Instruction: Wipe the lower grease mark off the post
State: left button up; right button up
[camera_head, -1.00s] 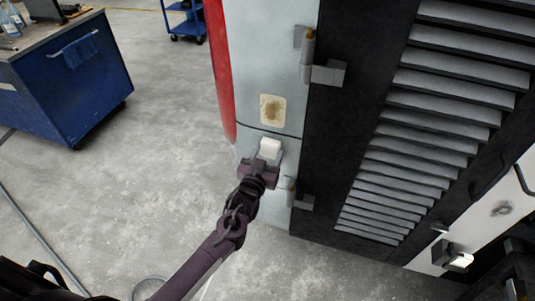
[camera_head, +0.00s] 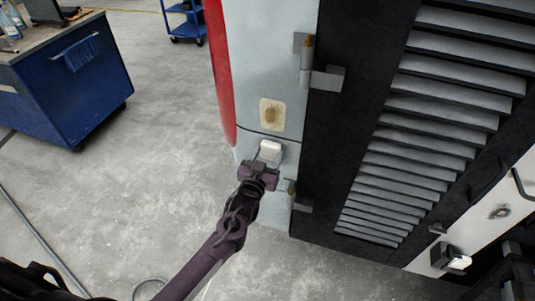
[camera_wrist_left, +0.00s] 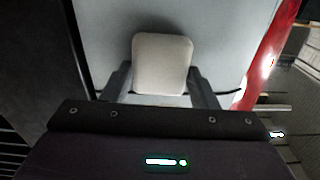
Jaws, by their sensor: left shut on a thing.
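My left gripper (camera_head: 264,160) is shut on a white pad (camera_head: 270,150) with rounded corners. The pad is at the lower part of the pale grey post (camera_head: 268,50), just below a dark seam. The left wrist view shows the pad (camera_wrist_left: 162,63) between the two fingers (camera_wrist_left: 161,90), with the post behind it; whether it touches the post cannot be told. A beige patch with a brown stain (camera_head: 271,115) is on the post just above the seam. No grease mark shows clearly beside the pad; the surface behind it is hidden. My right gripper is not identifiable.
A red curved panel (camera_head: 221,70) borders the post on the left. Hinges (camera_head: 325,78) and a dark louvred door (camera_head: 430,110) are on the right. A blue cabinet (camera_head: 85,85) stands at the left. Bare concrete floor (camera_head: 165,150) lies between.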

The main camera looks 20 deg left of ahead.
pick_arm(q)
notch_tip(320, 180, down, 4)
jog(key=b, duration=0.3)
jog(key=shift+f, duration=0.1)
dwell(0.4)
jog(key=shift+s+a+p, duration=0.1)
jog(key=shift+s+p, duration=1.6)
jog(key=shift+s, duration=1.2)
